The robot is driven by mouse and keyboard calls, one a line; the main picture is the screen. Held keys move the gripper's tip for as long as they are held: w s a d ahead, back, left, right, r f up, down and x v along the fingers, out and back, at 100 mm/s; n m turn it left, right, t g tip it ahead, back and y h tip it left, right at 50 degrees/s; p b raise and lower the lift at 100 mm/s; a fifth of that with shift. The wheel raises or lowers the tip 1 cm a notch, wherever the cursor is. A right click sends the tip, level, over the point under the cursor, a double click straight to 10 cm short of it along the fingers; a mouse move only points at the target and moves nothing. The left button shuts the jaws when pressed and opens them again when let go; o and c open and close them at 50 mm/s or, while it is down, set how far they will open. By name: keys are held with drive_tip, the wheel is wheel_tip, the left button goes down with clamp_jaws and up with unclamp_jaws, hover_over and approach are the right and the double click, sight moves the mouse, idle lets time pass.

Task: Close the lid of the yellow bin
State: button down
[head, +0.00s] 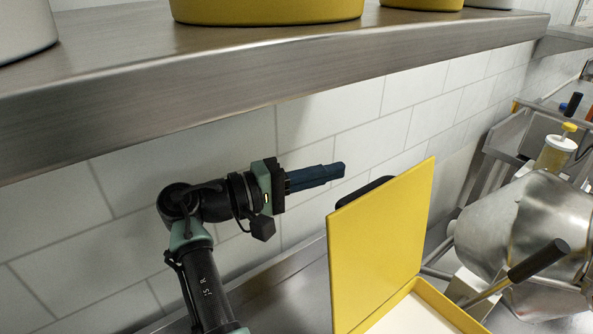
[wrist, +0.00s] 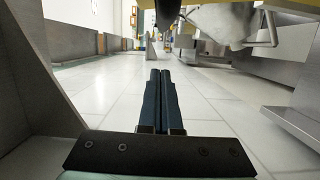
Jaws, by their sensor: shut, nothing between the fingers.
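The yellow bin (head: 447,308) stands at the bottom right of the head view, with a pale inside. Its yellow lid (head: 378,246) stands open, about upright, on the bin's left side. A black part (head: 364,190) shows behind the lid's upper left edge. My gripper (head: 342,170) is shut and empty, to the left of the lid's top and apart from it in the picture. In the wrist view, my gripper (wrist: 161,75) shows its two dark fingers together with nothing between them. The lower part of the bin is out of frame.
A steel shelf (head: 200,85) crosses above my arm, bearing yellow containers (head: 268,10). A white tiled wall (head: 330,120) is behind. A steel machine (head: 525,230) with a black-handled lever (head: 538,260) stands right of the bin.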

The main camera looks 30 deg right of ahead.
drive_tip(key=shift+s+d+p, duration=0.2)
drive_tip(key=shift+s+p, duration=0.25)
drive_tip(key=shift+s, duration=0.55)
drive_tip(key=shift+s+d+p, duration=0.15)
drive_tip(key=shift+s+p, duration=0.25)
drive_tip(key=shift+s, duration=0.6)
